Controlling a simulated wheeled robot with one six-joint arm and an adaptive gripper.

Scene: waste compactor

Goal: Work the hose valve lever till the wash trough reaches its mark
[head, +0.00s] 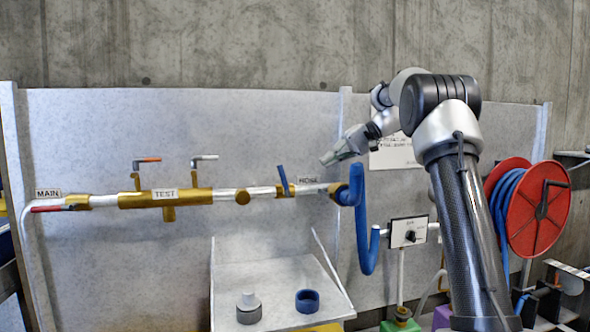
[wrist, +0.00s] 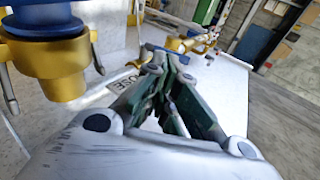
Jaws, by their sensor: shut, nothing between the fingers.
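The hose valve lever (head: 282,178) is blue and stands up from the brass pipe, tilted slightly left, just left of the HOSE label (head: 309,181). In the wrist view a blue bar (wrist: 158,50), likely this lever, shows beyond my fingertips. My gripper (head: 328,158) is shut and empty, above and to the right of the lever, apart from it in the head view. Its dark green fingers (wrist: 174,62) meet at the tips in the wrist view. I cannot make out a wash trough or its mark for certain.
A blue hose (head: 366,240) hangs right of the valve. A white sloped tray (head: 318,287) below holds a grey fitting (head: 248,307) and a blue ring (head: 307,301). TEST levers stand left. A red hose reel (head: 541,209) is at right.

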